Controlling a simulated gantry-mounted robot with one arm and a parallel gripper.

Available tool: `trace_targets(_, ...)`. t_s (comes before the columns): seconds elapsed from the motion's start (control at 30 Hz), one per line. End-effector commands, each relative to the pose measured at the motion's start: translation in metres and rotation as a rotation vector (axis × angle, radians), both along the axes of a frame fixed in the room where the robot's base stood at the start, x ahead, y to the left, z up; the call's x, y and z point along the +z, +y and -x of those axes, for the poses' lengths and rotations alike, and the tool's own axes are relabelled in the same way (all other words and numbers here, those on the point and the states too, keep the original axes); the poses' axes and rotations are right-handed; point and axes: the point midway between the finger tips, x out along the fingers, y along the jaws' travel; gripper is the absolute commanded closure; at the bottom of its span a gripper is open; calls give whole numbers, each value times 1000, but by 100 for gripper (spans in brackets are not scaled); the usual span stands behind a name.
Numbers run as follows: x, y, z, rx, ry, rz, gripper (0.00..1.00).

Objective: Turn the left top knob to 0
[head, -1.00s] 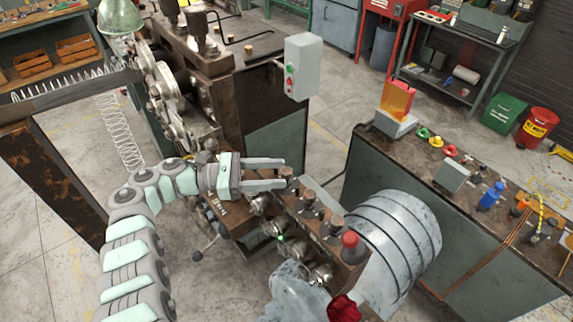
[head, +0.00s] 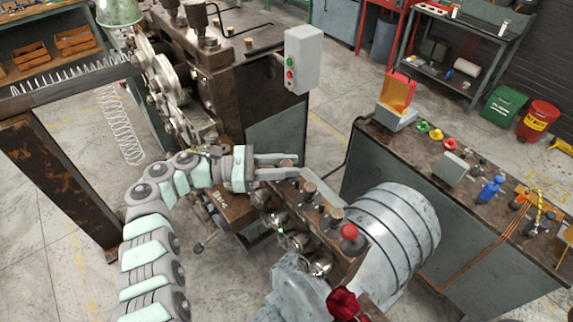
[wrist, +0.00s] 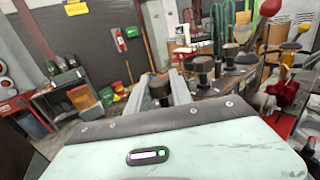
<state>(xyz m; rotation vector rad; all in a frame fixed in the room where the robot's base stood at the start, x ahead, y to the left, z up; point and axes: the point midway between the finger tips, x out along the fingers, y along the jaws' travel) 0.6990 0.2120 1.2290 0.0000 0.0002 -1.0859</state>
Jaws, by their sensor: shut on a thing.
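Dark cylindrical knobs stand in a row on top of the brown machine housing (head: 300,225). My gripper (head: 288,166) is at the far left end of this row, its fingers on either side of the left top knob (head: 286,163). In the wrist view, this knob (wrist: 160,88) shows between the two finger tips, and my gripper (wrist: 160,92) is shut on it. Any marking or 0 on the knob is too small to read.
More top knobs (head: 309,190) stand close along the row to the right, with a red ball knob (head: 349,231) near its end. A big grey ribbed drum (head: 395,230) lies behind. A grey button box (head: 302,60) hangs above.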

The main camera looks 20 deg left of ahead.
Motion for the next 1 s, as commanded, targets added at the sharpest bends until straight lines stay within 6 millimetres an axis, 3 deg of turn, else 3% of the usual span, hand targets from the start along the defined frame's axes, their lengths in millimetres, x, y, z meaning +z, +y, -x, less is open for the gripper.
trace_targets(0.23,0,0,0,0,0,0,100)
trace_targets(1.0,11,-1,1,113,2,3,100)
